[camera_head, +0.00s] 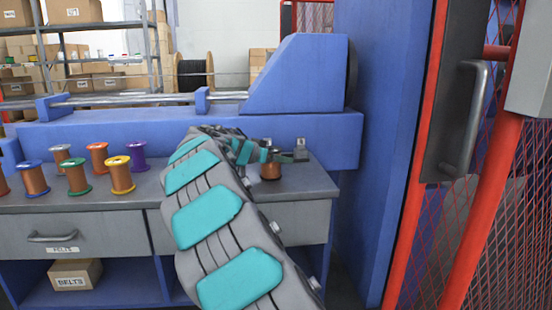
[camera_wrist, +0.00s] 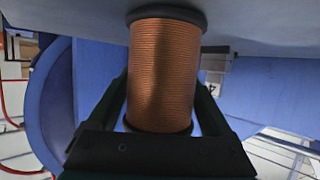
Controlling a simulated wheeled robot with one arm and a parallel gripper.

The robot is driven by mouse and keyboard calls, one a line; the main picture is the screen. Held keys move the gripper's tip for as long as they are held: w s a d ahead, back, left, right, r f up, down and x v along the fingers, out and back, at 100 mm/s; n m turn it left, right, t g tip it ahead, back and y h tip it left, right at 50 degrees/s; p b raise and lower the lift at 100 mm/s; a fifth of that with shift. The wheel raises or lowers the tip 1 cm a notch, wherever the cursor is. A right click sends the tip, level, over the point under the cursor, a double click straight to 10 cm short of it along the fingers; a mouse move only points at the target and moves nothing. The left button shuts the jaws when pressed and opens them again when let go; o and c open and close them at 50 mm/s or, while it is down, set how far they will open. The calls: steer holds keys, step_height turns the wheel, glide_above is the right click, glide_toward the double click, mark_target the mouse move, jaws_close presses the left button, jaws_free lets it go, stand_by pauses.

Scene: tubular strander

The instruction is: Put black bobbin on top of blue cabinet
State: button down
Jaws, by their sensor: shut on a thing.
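The black bobbin (camera_head: 271,168), a copper-wound spool with black flanges, is upright at the right end of the grey bench top. In the wrist view the bobbin (camera_wrist: 163,75) fills the middle, between the fingers of my gripper (camera_wrist: 163,100). My gripper (camera_head: 284,156) is shut on it. One flange is at or very near the grey surface; I cannot tell if they touch. A tall blue cabinet-like body (camera_head: 381,150) stands right of the bench; its top is out of view.
Several bobbins with coloured flanges, such as the yellow one (camera_head: 120,175), stand on the left of the bench (camera_head: 100,200). A blue machine (camera_head: 300,75) runs along the back. A red-framed mesh fence (camera_head: 480,220) is at the right. My arm covers the bench middle.

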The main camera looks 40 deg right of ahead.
jaws_free()
steer(key=shift+a+r, duration=0.15)
steer(key=shift+a, duration=0.05)
steer(key=v, duration=1.1)
steer(key=shift+s+a+b, duration=0.15)
steer(key=shift+a+b, duration=0.1)
steer(key=shift+b, duration=0.15)
steer(key=shift+r, duration=0.1)
